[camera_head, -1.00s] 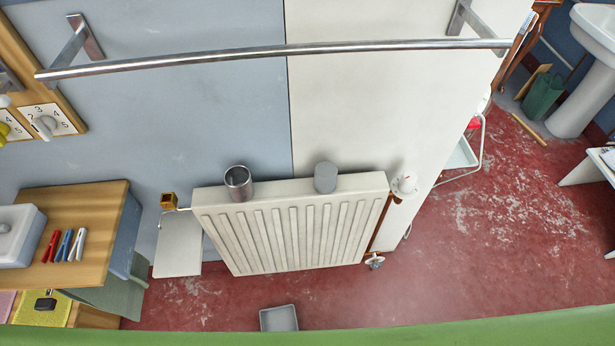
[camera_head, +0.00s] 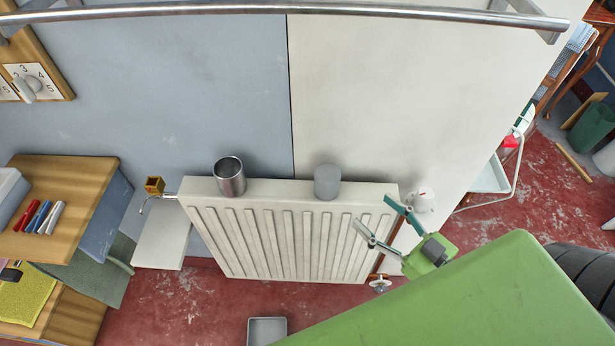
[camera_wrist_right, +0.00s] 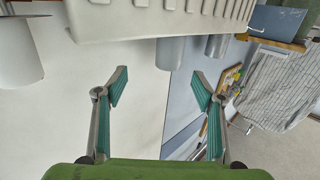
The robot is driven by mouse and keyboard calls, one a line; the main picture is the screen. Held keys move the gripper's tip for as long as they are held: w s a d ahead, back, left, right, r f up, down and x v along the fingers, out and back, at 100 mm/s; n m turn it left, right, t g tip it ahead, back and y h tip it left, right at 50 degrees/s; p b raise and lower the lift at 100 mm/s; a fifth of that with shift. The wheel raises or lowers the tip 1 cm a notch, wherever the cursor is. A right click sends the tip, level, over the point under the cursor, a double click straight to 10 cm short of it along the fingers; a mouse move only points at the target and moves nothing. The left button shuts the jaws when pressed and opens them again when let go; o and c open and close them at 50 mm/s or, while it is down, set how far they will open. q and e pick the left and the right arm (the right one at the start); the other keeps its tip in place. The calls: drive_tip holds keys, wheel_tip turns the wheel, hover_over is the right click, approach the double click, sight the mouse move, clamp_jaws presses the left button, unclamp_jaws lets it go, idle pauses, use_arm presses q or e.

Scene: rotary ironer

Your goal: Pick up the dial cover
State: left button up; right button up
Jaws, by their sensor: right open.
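A plain grey cylinder with a closed top (camera_head: 327,182), which may be the dial cover, stands upright on the radiator's top. A shiny metal cup-like cylinder (camera_head: 229,176), open at the top, stands to its left; I cannot tell for certain which one is the cover. In the wrist view the grey cylinder (camera_wrist_right: 170,52) shows beyond the spread fingertips (camera_wrist_right: 160,74). My left gripper is out of view.
The ribbed white radiator (camera_head: 290,240) stands by the wall. A metal rail (camera_head: 280,12) crosses above it. A wooden shelf (camera_head: 75,180) with pegs is at left. A grey tray (camera_head: 266,330) lies on the red floor.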

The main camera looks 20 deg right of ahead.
sight(339, 182)
drive_tip(key=shift+n+y, duration=0.3)
drive_tip(key=shift+y, duration=0.2)
drive_tip(key=x, duration=0.3)
drive_tip(key=r+x, duration=0.1)
drive_tip(key=x, duration=0.4)
drive_tip(key=shift+w+a+r, duration=0.15)
drive_tip(key=shift+a+r, duration=0.25)
drive_tip(key=shift+a, duration=0.1)
drive_tip(key=shift+a+f+p+x, duration=0.15)
drive_tip(key=shift+p+x, duration=0.15)
drive_tip(key=shift+x, duration=1.2)
drive_tip(key=shift+a+f+p+x, duration=0.1)
drive_tip(key=shift+p+x, duration=0.2)
drive_tip(key=shift+x, duration=1.25)
drive_tip(key=shift+s, duration=0.2)
drive_tip(key=c, duration=1)
